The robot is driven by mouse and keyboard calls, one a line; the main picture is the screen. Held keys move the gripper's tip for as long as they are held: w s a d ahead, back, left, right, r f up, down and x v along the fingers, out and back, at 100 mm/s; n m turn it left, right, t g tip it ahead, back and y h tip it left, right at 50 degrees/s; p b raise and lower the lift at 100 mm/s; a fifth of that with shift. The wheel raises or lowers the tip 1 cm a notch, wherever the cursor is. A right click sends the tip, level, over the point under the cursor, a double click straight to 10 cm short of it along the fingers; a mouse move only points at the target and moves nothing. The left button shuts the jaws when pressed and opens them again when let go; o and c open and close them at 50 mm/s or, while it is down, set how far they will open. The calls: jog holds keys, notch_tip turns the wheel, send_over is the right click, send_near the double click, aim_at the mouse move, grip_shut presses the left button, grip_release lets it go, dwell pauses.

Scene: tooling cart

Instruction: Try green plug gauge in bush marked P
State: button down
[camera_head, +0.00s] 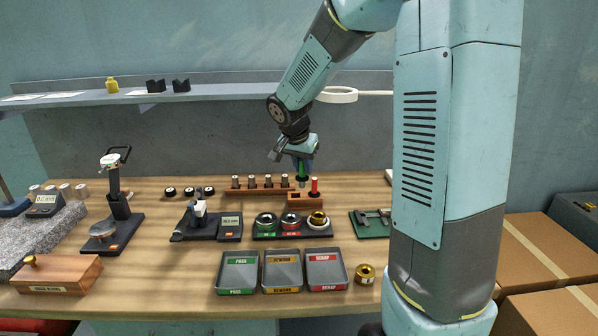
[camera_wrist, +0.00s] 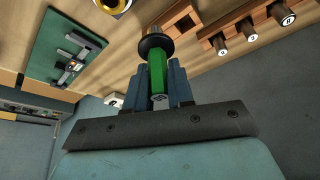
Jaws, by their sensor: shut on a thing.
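My gripper (camera_head: 301,160) is shut on the green plug gauge (camera_head: 302,171), above the wooden gauge block (camera_head: 300,203) at the back of the bench. In the wrist view the green handle (camera_wrist: 157,72) is between the two fingers, with a dark collar beyond it. The red plug gauge (camera_head: 314,186) stands upright in the block's right side. A brass bush (camera_head: 365,275) stands on the bench right of the trays. Another brass-coloured ring (camera_head: 317,218) sits on the dark ring stand. I cannot read a P on either.
Green (camera_head: 237,273), orange (camera_head: 282,272) and red-labelled trays (camera_head: 326,271) lie at the front. A dial stand (camera_head: 118,205) is at left. A row of pins (camera_head: 260,183) stands behind. A green mat (camera_head: 369,229) with a measuring tool lies at right.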

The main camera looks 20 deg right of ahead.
jog(key=s+r, duration=0.6)
jog(key=r, duration=0.1)
jog(key=shift+s+r, duration=0.25)
jog(key=shift+s, duration=0.15)
dwell(0.7)
dwell(0.4)
